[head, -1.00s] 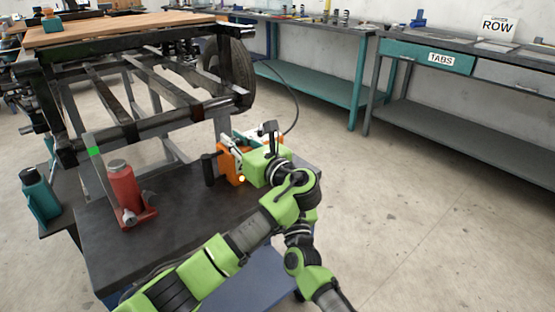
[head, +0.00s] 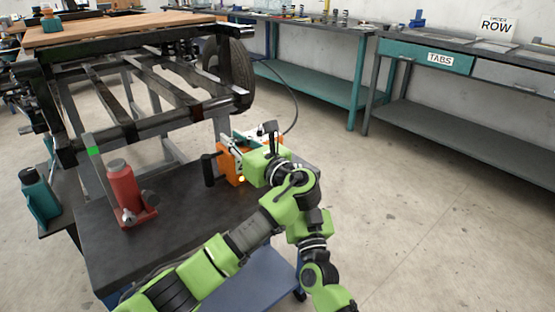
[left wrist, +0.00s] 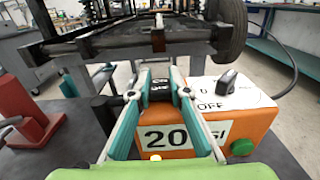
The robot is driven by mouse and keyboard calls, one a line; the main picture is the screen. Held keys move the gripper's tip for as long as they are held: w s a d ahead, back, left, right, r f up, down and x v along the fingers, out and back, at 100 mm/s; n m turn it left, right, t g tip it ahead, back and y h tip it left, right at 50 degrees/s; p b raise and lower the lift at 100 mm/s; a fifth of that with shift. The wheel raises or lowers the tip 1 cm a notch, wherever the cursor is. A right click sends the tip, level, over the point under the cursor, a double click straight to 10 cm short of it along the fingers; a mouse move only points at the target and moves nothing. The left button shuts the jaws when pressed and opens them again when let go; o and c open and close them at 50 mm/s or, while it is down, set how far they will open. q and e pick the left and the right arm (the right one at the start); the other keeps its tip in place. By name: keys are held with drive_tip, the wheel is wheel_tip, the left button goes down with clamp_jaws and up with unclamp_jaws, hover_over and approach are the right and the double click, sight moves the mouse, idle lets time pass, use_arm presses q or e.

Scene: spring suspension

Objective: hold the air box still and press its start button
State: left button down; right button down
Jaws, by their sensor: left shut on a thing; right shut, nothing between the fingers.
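The air box (head: 228,163) is an orange box on the dark bench top, partly hidden behind my left gripper (head: 238,152). In the left wrist view the orange air box (left wrist: 215,127) carries a "20 PSI" label, partly covered by a finger. A black knob (left wrist: 226,80) points near "OFF". A green button (left wrist: 242,147) is on its front at right, and a yellow light (left wrist: 156,157) glows low on the front. My left gripper's teal fingers (left wrist: 160,100) are shut on part of the box. My right arm reaches up behind my left wrist; its gripper is hidden.
A red jack (head: 124,190) stands on the bench top (head: 110,245) at left, with a teal bottle (head: 40,195) beyond it. A black upright cylinder (head: 208,170) is beside the box. The dark frame (head: 150,120) with a tire (head: 236,75) stands behind. Floor at right is clear.

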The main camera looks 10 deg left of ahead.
idle(0.3)
use_arm(q)
drive_tip(key=c, duration=1.8)
unclamp_jaws()
drive_tip(key=shift+d, duration=0.1)
